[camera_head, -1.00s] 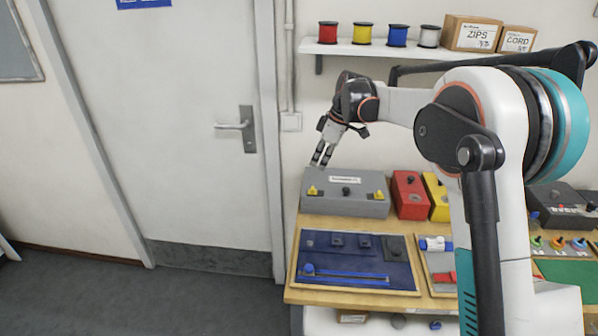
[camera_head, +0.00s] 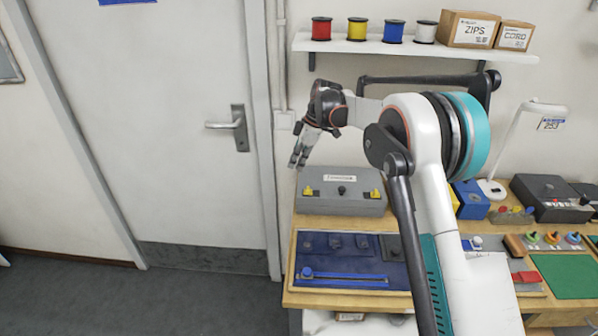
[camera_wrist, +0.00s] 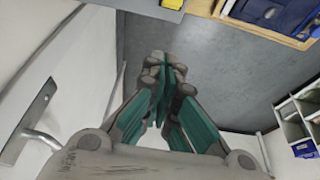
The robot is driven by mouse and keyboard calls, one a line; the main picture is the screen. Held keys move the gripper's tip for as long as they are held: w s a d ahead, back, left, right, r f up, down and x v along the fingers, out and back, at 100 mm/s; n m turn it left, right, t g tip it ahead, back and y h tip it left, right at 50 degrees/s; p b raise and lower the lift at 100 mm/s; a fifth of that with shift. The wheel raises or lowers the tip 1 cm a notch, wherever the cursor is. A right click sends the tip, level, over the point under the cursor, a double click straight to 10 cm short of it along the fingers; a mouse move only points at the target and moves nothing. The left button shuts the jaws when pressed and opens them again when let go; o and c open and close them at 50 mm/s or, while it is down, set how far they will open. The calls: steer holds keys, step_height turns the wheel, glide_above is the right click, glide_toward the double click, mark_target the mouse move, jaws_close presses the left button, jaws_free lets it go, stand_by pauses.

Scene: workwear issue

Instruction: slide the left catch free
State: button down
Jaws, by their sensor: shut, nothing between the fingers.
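A grey box (camera_head: 341,204) with a pale label stands at the back left of the bench. Two yellow catches sit on its upper face: the left catch (camera_head: 308,190) and the right catch (camera_head: 376,193), with a dark knob (camera_head: 341,190) between them. In the wrist view the closed fingers (camera_wrist: 166,65) point towards the floor. Part of the grey box (camera_wrist: 120,4) and a yellow piece (camera_wrist: 172,4) show at the top edge there.
A dark blue panel (camera_head: 375,268) with a slider lies in front of the box. My arm covers the bench to the box's right. A shelf (camera_head: 380,48) with spools hangs above. The door handle (camera_head: 226,125) is to the left.

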steer(key=b, duration=0.2)
glide_above(303, 192)
steer(key=a, duration=0.5)
step_height(303, 192, down, 8)
steer(key=d, duration=0.3)
steer(key=shift+s+f+b, duration=0.2)
steer(key=shift+f+b, duration=0.05)
steer(key=shift+b, duration=0.05)
steer(key=shift+d, duration=0.5)
steer(key=shift+s+d, duration=0.1)
steer(key=shift+d, duration=1.3)
steer(key=shift+a, duration=0.1)
